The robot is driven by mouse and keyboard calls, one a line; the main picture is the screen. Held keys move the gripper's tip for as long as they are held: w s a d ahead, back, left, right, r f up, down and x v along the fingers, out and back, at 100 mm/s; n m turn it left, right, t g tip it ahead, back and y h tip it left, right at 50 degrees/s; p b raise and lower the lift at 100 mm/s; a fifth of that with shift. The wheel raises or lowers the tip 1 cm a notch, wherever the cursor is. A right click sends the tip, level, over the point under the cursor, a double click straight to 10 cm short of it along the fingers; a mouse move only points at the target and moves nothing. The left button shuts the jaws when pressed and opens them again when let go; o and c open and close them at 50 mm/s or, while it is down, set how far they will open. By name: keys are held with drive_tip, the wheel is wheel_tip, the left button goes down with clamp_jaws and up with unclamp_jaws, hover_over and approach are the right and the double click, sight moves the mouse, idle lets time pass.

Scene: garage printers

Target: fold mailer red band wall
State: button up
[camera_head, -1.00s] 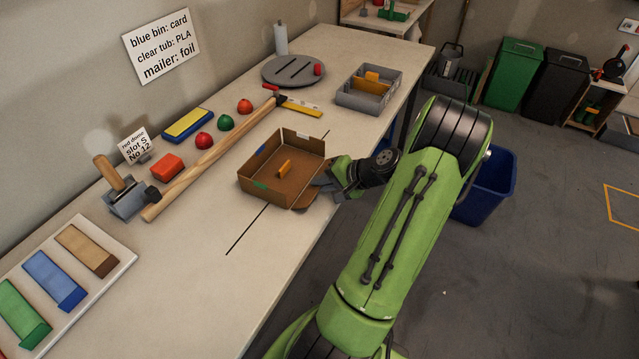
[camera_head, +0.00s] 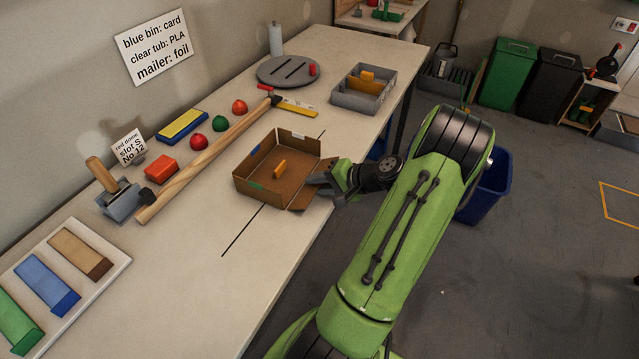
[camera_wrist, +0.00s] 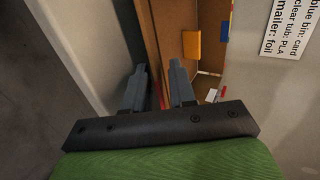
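The mailer is an open brown cardboard tray (camera_head: 268,190) on the bench, with three walls upright. Blue and green patches mark two walls, and a pale label marks the far one. The wall flap (camera_head: 303,196) on the side facing my arm leans outward. In the wrist view a red band (camera_wrist: 154,92) shows along cardboard by my fingers. An orange block (camera_head: 280,169) lies inside the mailer; it also shows in the wrist view (camera_wrist: 191,44). My gripper (camera_head: 314,183) is at the outward flap, fingers apart; I cannot tell whether they touch it.
A grey divided tray (camera_head: 362,103) stands farther along the bench. A white sample board (camera_head: 118,262) lies at the left. A blue bin (camera_head: 490,190) stands on the floor beyond the bench edge.

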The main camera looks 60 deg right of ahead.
drive_tip(key=shift+f, duration=0.15)
drive_tip(key=r+g+p, duration=0.1)
drive_tip(key=g, duration=0.1)
drive_tip(key=w+r+g+p, duration=0.1)
drive_tip(key=p, duration=0.1)
drive_tip(key=shift+w+a+r+g, duration=0.1)
drive_tip(key=shift+w+r+g, duration=0.1)
drive_tip(key=shift+g, duration=0.2)
drive_tip(key=w+g+p, duration=0.1)
drive_tip(key=g+p, duration=0.2)
drive_tip(key=shift+w+a+r+g+h, duration=0.15)
drive_tip(key=shift+w+r+g+h, duration=0.15)
drive_tip(key=shift+w+h, duration=0.1)
drive_tip(key=g+p, duration=0.1)
drive_tip(key=w+g+p, duration=0.1)
drive_tip(key=g, duration=0.1)
drive_tip(key=shift+w+a+r+p, duration=0.1)
drive_tip(key=shift+w+r+p, duration=0.05)
drive_tip(key=shift+w+p, duration=0.2)
wheel_tip(320, 180, up, 16)
drive_tip(key=s+p, duration=0.2)
drive_tip(key=w+a+r+n, duration=0.1)
drive_tip(key=a+r+n, duration=0.2)
drive_tip(key=a, duration=0.6)
drive_tip(key=w+a+r+n+t+h, duration=0.1)
drive_tip(key=a+r+n, duration=0.3)
drive_tip(key=a, duration=0.5)
drive_tip(key=shift+r, duration=0.45)
drive_tip(key=shift+w, duration=0.1)
